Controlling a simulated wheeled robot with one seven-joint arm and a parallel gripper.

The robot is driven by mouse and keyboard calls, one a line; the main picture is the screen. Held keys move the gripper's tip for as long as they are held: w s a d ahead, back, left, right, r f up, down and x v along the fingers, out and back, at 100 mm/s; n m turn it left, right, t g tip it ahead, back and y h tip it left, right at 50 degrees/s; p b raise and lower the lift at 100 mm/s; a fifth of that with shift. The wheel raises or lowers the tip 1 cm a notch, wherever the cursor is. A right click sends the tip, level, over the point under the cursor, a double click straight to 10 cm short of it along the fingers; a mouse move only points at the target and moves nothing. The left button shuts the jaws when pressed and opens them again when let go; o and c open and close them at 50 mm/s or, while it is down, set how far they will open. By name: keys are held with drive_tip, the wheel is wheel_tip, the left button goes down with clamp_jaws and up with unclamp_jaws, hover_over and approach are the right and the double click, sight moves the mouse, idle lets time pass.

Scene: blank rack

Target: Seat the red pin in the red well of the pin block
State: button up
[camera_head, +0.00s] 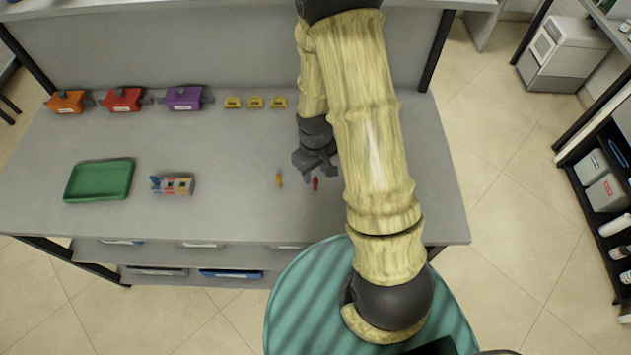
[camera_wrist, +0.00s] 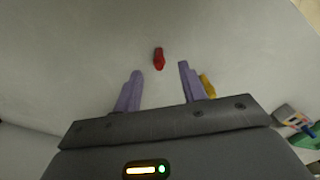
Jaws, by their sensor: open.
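The red pin (camera_head: 316,184) lies on the grey table just in front of my gripper (camera_head: 316,176). In the wrist view the red pin (camera_wrist: 159,58) is beyond and between the two purple fingertips (camera_wrist: 160,72), touching neither as far as I can see. My gripper is open and empty. The pin block (camera_head: 173,185) sits left of the middle of the table, with coloured sections in blue, red and yellow. Its corner shows at the right edge of the wrist view (camera_wrist: 297,122). I cannot make out the red well clearly.
A yellow pin (camera_head: 279,180) lies close to the left of the red pin. A green tray (camera_head: 100,181) is at the far left. Orange, red (camera_head: 123,99) and purple boxes and several small yellow pieces (camera_head: 255,102) line the back. The table between block and pins is clear.

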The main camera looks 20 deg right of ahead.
sight(315, 178)
drive_tip(key=shift+f+p, duration=0.65)
drive_tip(key=shift+f, duration=1.35)
drive_tip(key=shift+c, duration=0.2)
clamp_jaws()
